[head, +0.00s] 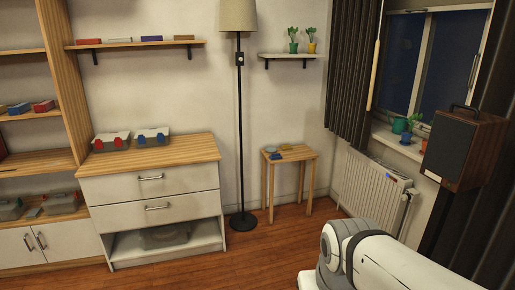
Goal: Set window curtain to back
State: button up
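A dark pleated window curtain (350,75) hangs in the head view at the left side of the window (425,60). It is gathered and ends near the sill. A pale wand (375,70) hangs along its right edge. Another dark curtain part (495,185) hangs at the far right, partly behind a speaker. The glass between them is uncovered and dark. My gripper is not in the picture. A white and grey part of my arm shows at the bottom right, below the window and apart from the curtain in the picture.
A wooden speaker (465,150) stands in front of the window's right side. Potted plants (400,126) stand on the sill above a white radiator (370,185). A small wooden table (290,154), a floor lamp (240,120) and a drawer cabinet (150,190) line the wall. The middle floor is clear.

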aim_at(379, 29)
jog(key=z, duration=0.2)
jog(key=i, duration=1.65)
jog(key=z, duration=0.35)
jog(key=i, duration=1.7)
jog(key=z, duration=0.3)
